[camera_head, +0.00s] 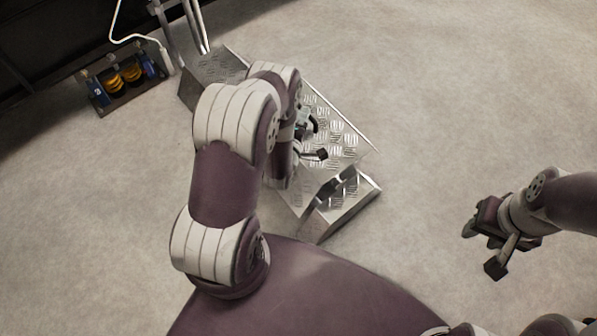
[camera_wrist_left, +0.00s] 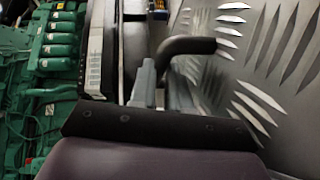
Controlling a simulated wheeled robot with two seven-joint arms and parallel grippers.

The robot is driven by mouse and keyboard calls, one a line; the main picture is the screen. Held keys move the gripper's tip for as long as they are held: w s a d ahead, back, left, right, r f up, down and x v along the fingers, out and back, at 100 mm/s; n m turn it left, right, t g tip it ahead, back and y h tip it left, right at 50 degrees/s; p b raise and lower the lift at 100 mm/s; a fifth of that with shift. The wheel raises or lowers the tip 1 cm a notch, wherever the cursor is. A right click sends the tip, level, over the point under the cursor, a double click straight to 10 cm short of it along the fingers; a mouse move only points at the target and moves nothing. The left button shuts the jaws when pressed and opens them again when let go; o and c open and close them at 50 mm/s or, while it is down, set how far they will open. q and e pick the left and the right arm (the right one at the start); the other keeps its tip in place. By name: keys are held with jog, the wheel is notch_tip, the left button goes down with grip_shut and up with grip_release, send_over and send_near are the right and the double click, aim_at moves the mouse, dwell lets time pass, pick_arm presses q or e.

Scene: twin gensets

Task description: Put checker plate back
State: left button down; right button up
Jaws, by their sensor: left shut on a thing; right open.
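The checker plate (camera_head: 341,134) is a silver metal sheet with raised tread marks. In the head view it lies tilted over a metal step-like piece (camera_head: 345,205) of the same tread pattern, and my left arm covers part of it. My left gripper (camera_head: 314,140) is at the plate, shut on its dark bent handle. In the left wrist view the handle (camera_wrist_left: 188,46) sits at the fingers (camera_wrist_left: 160,85), with the plate (camera_wrist_left: 265,70) filling the right side. My right gripper (camera_head: 488,247) is open and empty above the floor at the right.
A small dark tray (camera_head: 125,80) with yellow and blue parts stands at the upper left, beside a white cable (camera_head: 140,38). Metal rails (camera_head: 190,25) rise near it. Green machinery (camera_wrist_left: 45,90) shows in the left wrist view. The floor at the right is clear.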

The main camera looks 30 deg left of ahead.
pick_arm(q)
jog(key=shift+n+y, duration=0.3)
jog(key=shift+y, duration=0.1)
jog(key=f, duration=0.2)
jog(key=a+f+b, duration=0.1)
jog(key=a+f, duration=0.1)
jog(key=f, duration=0.1)
jog(key=shift+s+a+f, duration=0.15)
jog(key=shift+s+f, duration=0.05)
jog(key=shift+f, duration=0.1)
notch_tip(320, 180, down, 10)
jog(key=b, duration=0.7)
jog(key=shift+r, duration=0.25)
jog(key=c, duration=1.4)
grip_release()
jog(key=shift+s+f, duration=0.1)
jog(key=shift+f, duration=0.1)
jog(key=o, duration=0.3)
pick_arm(e)
notch_tip(320, 180, down, 9)
pick_arm(q)
jog(key=shift+r, duration=0.1)
